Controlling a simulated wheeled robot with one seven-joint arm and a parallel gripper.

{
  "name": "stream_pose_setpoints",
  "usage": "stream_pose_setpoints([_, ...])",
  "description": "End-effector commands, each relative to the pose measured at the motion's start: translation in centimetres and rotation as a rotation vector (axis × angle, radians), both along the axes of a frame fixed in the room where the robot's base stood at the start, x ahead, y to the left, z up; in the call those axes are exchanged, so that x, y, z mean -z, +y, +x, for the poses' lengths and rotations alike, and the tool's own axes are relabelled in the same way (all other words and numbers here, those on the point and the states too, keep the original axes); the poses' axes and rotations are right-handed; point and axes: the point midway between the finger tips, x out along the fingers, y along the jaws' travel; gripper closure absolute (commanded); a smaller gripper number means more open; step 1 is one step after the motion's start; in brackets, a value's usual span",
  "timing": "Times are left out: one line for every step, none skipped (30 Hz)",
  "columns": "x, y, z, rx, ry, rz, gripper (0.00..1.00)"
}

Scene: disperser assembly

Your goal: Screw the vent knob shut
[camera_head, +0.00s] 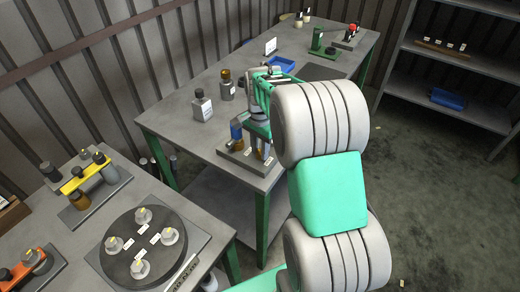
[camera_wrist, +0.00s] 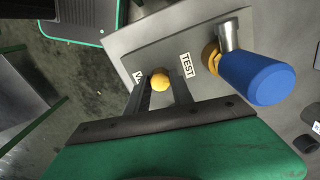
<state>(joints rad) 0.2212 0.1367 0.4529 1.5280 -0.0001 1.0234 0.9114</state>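The vent knob (camera_wrist: 160,80) is a small round yellow knob on a grey plate (camera_wrist: 125,41) in the wrist view. It stands beside a partly covered label (camera_wrist: 138,77) starting with V. My gripper (camera_wrist: 162,82) has its two dark fingers around the knob, one on each side. The knob nearly fills the gap, but I cannot tell whether both fingers touch it. In the head view my arm and gripper hide the knob, and the plate (camera_head: 232,156) shows near the front edge of the long table.
A blue handle (camera_wrist: 258,78) on a metal fitting is close on the right, by the TEST label (camera_wrist: 187,65). A grey bottle (camera_head: 202,106) and an amber-topped bottle (camera_head: 227,86) stand behind on the long table (camera_head: 170,118). A round turntable (camera_head: 117,262) is on the nearer table.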

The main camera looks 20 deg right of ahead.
Motion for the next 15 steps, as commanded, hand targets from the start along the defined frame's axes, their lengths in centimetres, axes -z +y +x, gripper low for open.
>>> stream_pose_setpoints([-0.07, 0.01, 0.04, -0.001, -0.001, 0.000, 0.68])
stream_pose_setpoints([-0.06, 0.00, 0.03, -0.001, -0.001, 0.000, 0.65])
stream_pose_setpoints([-0.05, 0.00, 0.03, -0.001, -0.001, 0.000, 0.62])
stream_pose_setpoints([-0.04, 0.00, 0.02, -0.001, -0.001, 0.000, 0.59])
stream_pose_setpoints([-0.03, 0.00, 0.02, -0.001, -0.001, 0.000, 0.57])
stream_pose_setpoints([-0.02, 0.00, 0.01, -0.001, 0.000, 0.000, 0.54])
stream_pose_setpoints([-0.02, 0.00, 0.01, -0.001, 0.000, 0.000, 0.51])
stream_pose_setpoints([-0.01, 0.00, 0.01, -0.001, 0.000, 0.000, 0.51])
stream_pose_setpoints([0.00, 0.00, 0.00, -0.001, 0.000, 0.000, 0.51])
stream_pose_setpoints([0.00, 0.00, 0.00, -0.001, 0.000, 0.000, 0.51])
stream_pose_setpoints([0.00, 0.00, -0.01, -0.001, 0.000, 0.000, 0.51])
stream_pose_setpoints([0.01, 0.00, -0.01, -0.001, 0.000, 0.000, 0.51])
stream_pose_setpoints([0.01, 0.00, -0.01, -0.001, 0.000, 0.000, 0.51])
stream_pose_setpoints([-0.02, 0.00, 0.00, -0.001, 0.000, 0.000, 0.51])
stream_pose_setpoints([-0.17, -0.01, 0.03, -0.002, -0.001, 0.000, 0.51])
